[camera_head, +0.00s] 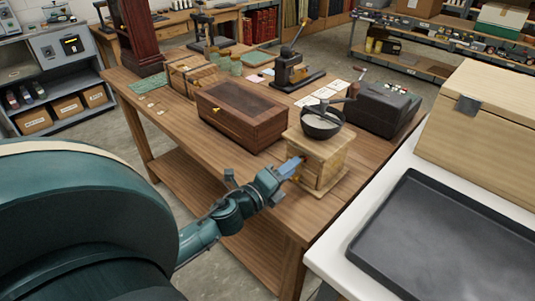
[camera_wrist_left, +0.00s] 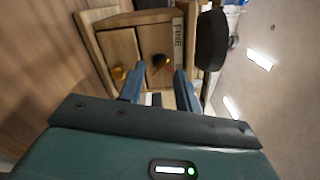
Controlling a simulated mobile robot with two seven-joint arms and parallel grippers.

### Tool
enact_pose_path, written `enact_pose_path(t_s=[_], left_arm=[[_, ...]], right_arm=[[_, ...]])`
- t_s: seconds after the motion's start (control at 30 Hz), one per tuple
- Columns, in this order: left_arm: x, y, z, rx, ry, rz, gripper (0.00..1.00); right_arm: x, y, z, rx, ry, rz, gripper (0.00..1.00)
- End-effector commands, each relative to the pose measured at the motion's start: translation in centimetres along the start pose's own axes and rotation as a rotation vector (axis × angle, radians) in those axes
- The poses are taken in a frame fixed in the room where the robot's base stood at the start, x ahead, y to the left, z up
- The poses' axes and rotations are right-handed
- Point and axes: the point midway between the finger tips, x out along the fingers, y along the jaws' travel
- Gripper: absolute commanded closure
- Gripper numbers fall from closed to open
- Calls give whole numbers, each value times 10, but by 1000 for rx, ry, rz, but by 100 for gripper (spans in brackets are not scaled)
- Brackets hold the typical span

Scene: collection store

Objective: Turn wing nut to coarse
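A wooden coffee grinder (camera_head: 322,160) with a dark bowl and crank on top stands near the right front edge of the wooden table. My left gripper (camera_head: 292,167) reaches its front face from the left. In the left wrist view, the grinder's front (camera_wrist_left: 122,45) carries a strip lettered "FINE" (camera_wrist_left: 178,40), a brass knob (camera_wrist_left: 118,73) and a small dark and brass piece (camera_wrist_left: 161,62), probably the wing nut. My left gripper's fingers (camera_wrist_left: 160,85) are apart, one on each side of that piece. I cannot tell whether they touch it. My right gripper is not in view.
A dark wooden box (camera_head: 243,112) stands left of the grinder and a dark grey case (camera_head: 382,108) behind it. A white surface with a black tray (camera_head: 440,250) and a pale wooden chest (camera_head: 485,130) lies to the right. The table (camera_head: 190,135) has bare room at the front left.

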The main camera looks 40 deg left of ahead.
Motion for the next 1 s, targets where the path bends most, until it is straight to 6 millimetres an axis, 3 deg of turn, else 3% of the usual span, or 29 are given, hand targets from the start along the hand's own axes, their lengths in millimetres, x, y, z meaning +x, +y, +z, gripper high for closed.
enact_pose_path(t_s=[0.3, 0.5, 0.7, 1.0], left_arm=[[-68, 4, -1, -1, -1, 5, 67], [-99, 3, -1, -2, -2, 3, 67], [-112, 1, 0, 0, -1, 2, 67], [-113, 0, 0, 1, -1, 1, 67]], right_arm=[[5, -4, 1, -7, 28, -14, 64], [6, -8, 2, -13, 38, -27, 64], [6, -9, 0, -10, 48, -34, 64], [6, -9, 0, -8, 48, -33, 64]])
